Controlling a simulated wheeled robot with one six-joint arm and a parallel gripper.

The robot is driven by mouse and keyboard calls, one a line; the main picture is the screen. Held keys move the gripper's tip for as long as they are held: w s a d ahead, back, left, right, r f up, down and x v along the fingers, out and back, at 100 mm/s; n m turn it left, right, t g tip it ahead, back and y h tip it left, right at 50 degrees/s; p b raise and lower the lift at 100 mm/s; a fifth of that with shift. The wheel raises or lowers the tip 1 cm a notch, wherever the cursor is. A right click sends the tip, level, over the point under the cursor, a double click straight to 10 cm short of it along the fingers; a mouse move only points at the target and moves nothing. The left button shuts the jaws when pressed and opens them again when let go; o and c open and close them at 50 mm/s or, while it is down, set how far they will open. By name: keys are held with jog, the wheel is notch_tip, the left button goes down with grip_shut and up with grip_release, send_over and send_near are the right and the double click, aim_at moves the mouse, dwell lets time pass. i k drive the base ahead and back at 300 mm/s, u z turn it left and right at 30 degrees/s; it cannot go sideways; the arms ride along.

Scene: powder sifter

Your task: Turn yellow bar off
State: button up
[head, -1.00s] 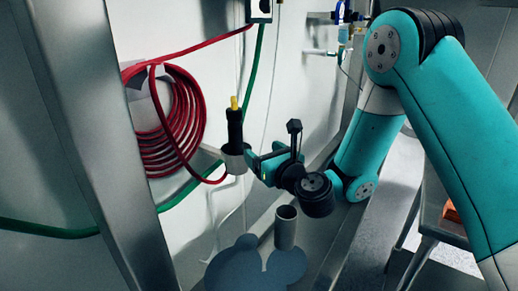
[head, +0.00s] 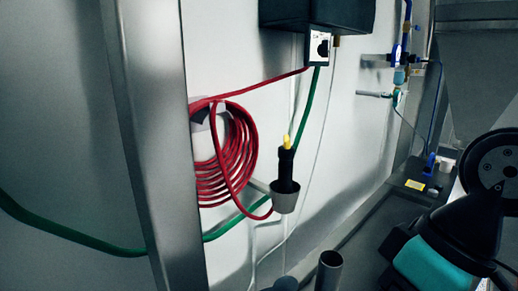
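A short yellow bar (head: 287,141) sticks up from the top of a black handle (head: 286,165). The handle stands nearly upright in a grey metal cup (head: 285,199) on the wall, right of the red hose. Nothing touches the yellow bar. Teal and black links of my arm show at the lower right. My gripper's fingers are not visible.
A coiled red hose (head: 226,165) hangs on the wall behind a metal post (head: 150,140). A green hose (head: 75,237) runs past it. A small box with a black knob (head: 319,46) is above. A metal tube (head: 329,270) stands below.

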aim_at(287, 141)
jog(key=u, duration=0.05)
jog(key=k, duration=0.55)
jog(key=z, duration=0.55)
jog(key=i, duration=0.65)
jog(key=u, duration=0.6)
jog(key=i, duration=0.5)
jog(key=u, duration=0.6)
